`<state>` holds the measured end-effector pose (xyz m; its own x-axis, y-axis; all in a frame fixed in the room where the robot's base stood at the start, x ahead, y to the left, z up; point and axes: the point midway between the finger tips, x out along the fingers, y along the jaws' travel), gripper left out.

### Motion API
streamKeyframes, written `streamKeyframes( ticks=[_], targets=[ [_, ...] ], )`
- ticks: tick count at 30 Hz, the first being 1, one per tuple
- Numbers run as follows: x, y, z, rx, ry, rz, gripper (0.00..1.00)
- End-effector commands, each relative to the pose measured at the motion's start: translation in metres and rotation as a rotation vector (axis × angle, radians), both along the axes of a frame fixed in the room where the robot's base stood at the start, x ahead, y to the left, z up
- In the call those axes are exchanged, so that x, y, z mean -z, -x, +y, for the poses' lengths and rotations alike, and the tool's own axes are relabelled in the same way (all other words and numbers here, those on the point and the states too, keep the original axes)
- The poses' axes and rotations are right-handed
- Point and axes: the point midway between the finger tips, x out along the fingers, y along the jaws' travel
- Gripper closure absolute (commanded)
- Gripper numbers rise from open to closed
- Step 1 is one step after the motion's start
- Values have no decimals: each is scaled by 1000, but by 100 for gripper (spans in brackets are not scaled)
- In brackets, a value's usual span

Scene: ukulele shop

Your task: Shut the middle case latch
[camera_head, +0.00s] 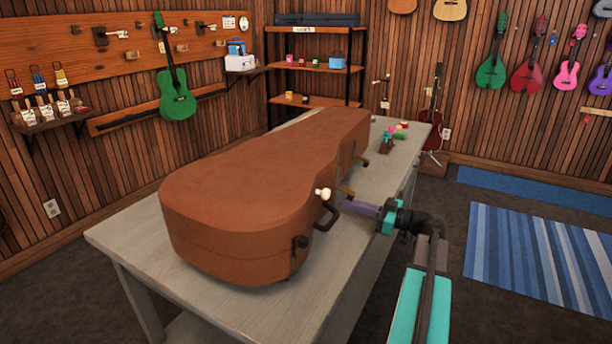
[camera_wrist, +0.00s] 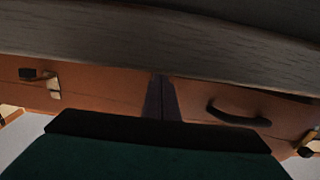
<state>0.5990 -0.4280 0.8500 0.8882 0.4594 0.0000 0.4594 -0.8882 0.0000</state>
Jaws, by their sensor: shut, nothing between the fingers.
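A closed-looking brown instrument case (camera_head: 250,180) lies on a grey table, with its side fittings facing right. In the head view, a brass-coloured latch piece (camera_head: 346,190) juts from the middle of that side, behind the dark handle (camera_head: 328,216). My gripper (camera_head: 362,208) is shut and empty, just below and right of this piece; I cannot tell whether they touch. In the wrist view, the dark fingertips (camera_wrist: 160,97) are together before the case side. The handle (camera_wrist: 238,116) shows to their right, and a latch (camera_wrist: 46,82) to their left.
A near latch (camera_head: 300,243) and a far latch (camera_head: 362,161) sit along the same side. A cream knob (camera_head: 323,193) stands by the handle. Small coloured items (camera_head: 393,132) are on the far table end. Table surface (camera_head: 385,175) beside the case is bare.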

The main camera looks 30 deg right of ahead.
Motion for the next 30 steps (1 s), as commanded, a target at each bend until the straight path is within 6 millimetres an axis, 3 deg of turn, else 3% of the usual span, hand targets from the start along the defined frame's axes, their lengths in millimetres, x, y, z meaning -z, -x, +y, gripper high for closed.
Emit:
streamKeyframes(
  ticks=[30],
  targets=[
    [-23, 5, -3, 0, 0, -1, 100]
  ],
)
